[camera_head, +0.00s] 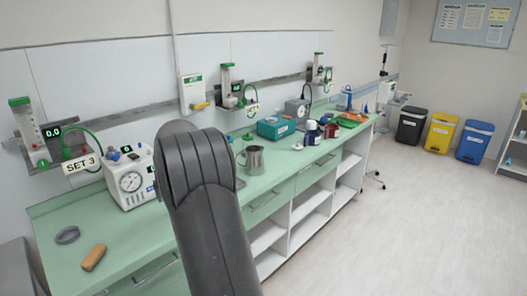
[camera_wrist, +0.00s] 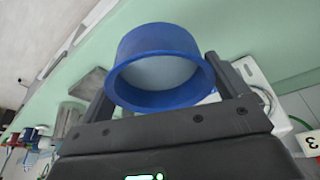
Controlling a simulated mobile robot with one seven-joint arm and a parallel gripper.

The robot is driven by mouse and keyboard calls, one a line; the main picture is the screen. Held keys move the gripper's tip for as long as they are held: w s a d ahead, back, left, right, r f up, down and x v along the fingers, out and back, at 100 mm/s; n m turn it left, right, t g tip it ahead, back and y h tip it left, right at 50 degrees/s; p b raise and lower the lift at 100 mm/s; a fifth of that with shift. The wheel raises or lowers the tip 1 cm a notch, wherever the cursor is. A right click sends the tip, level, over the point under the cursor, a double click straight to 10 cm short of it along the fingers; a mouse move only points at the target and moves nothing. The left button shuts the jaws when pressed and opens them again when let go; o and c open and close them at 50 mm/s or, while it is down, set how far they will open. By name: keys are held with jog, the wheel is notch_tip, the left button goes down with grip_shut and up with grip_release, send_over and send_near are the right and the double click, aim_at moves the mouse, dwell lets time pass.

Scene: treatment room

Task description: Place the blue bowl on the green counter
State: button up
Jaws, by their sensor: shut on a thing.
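The blue bowl (camera_wrist: 160,98) is between the two fingers of my gripper (camera_wrist: 162,85) in the wrist view, with its round rim facing the camera and a pale inside. My gripper is shut on it. The green counter (camera_head: 135,238) runs along the wall in the head view, and its green top (camera_wrist: 255,35) lies behind the bowl in the wrist view. I cannot tell whether the bowl touches it. In the head view my arm hides the bowl and gripper.
A white gauge device (camera_head: 130,180) stands left of my arm. A grey ring (camera_head: 67,235) and a tan block (camera_head: 94,257) lie at the counter's near left. A metal jug (camera_head: 253,160), a teal box (camera_head: 276,128) and bottles (camera_head: 312,132) stand right. The floor (camera_head: 400,225) is open.

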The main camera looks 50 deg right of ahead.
jog(key=shift+s+d+r, duration=0.1)
jog(key=shift+s+d, duration=0.15)
jog(key=shift+d, duration=0.45)
send_over(155, 223)
jog(key=s, duration=0.1)
jog(key=f, duration=0.7)
jog(key=shift+a+f, duration=0.1)
jog(key=shift+a, duration=0.1)
jog(key=shift+f, duration=1.95)
jog(key=shift+f, duration=0.1)
jog(key=o, duration=0.6)
jog(key=shift+o, duration=0.5)
